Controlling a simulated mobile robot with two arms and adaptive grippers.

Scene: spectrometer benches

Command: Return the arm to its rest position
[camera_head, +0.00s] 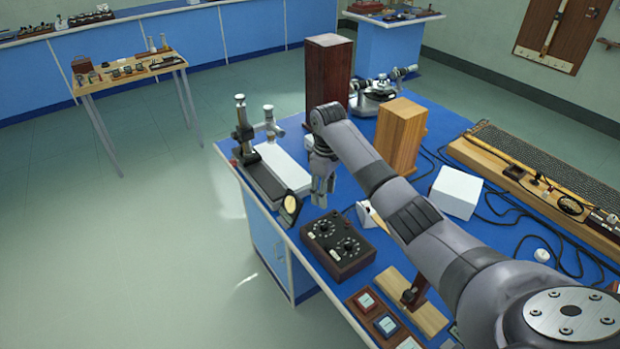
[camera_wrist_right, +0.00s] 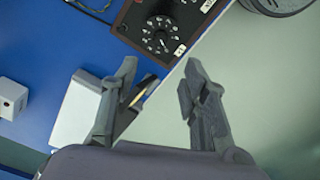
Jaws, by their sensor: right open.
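My right arm reaches from the lower right of the head view across the blue bench. Its gripper (camera_head: 322,190) points down above the bench near its left edge, behind the dark box with two dials. In the right wrist view the two fingers of this gripper (camera_wrist_right: 160,105) stand well apart with nothing between them. Below the fingers are the bench edge and the pale floor. My left gripper shows in neither view.
The two-dial box (camera_head: 338,244) stands close to the gripper. A white-topped instrument (camera_head: 283,165), a tall dark wooden box (camera_head: 328,75), a lighter wooden block (camera_head: 400,135) and a white box (camera_head: 456,192) crowd the bench. Open floor (camera_head: 120,240) lies to the left.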

